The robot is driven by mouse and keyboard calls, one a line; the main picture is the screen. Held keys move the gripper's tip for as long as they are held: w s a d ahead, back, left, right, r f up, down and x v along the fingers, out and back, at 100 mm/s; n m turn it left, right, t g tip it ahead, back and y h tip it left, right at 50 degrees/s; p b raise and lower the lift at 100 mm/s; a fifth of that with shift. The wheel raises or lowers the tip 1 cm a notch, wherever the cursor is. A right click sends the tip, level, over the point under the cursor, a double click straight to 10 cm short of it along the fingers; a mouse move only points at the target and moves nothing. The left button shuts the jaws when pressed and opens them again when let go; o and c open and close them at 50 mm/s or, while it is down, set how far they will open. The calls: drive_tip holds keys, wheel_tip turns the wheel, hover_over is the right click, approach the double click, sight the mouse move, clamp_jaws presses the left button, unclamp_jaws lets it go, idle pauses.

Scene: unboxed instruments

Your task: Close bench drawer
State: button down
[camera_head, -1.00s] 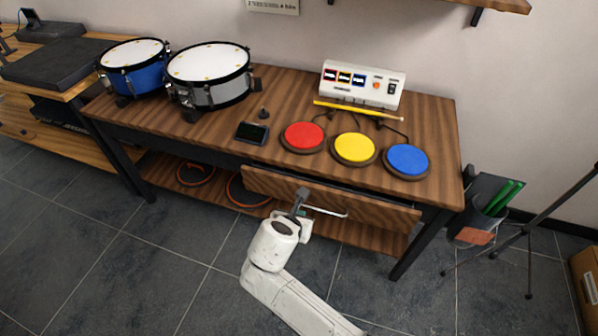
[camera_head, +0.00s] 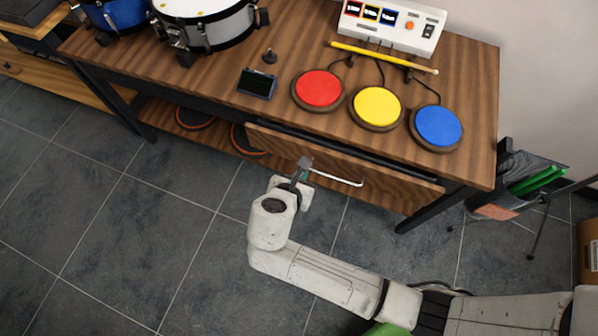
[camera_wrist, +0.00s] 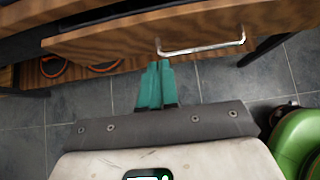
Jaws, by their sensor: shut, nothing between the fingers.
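The bench drawer (camera_head: 390,181) is a wooden front under the bench top (camera_head: 215,80). It stands out a little, with a dark gap behind its top edge. Its pale bar handle (camera_head: 337,179) is on the front, and it also shows in the wrist view (camera_wrist: 205,50). My gripper (camera_head: 304,164) is shut and empty, in front of the drawer near the handle's left end. In the wrist view its teal fingers (camera_wrist: 159,67) point at the drawer front (camera_wrist: 110,36). I cannot tell whether they touch it.
Red (camera_head: 319,88), yellow (camera_head: 377,106) and blue (camera_head: 436,126) pads lie on the bench, with a yellow stick (camera_head: 380,56) and a white control box (camera_head: 390,25). Drums (camera_head: 208,24) stand at the left. A bin with green things (camera_head: 535,180) is at the right. The tiled floor in front (camera_head: 130,240) is clear.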

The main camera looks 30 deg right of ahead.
sight(316, 147)
drive_tip(key=x, duration=0.2)
drive_tip(key=r+x, duration=0.1)
drive_tip(key=x, duration=0.2)
drive_tip(key=d+x, duration=0.1)
drive_tip(key=x, duration=0.2)
drive_tip(key=shift+w+r+b, duration=0.25)
drive_tip(key=shift+w+b, duration=0.05)
drive_tip(key=shift+w, duration=0.1)
drive_tip(key=shift+w+d, duration=0.3)
drive_tip(key=shift+d, duration=0.15)
drive_tip(key=shift+w+d+r+p, duration=0.15)
drive_tip(key=shift+w+d+p, duration=0.5)
drive_tip(key=shift+d, duration=0.25)
drive_tip(key=shift+w+d, duration=0.1)
drive_tip(key=shift+d, duration=0.05)
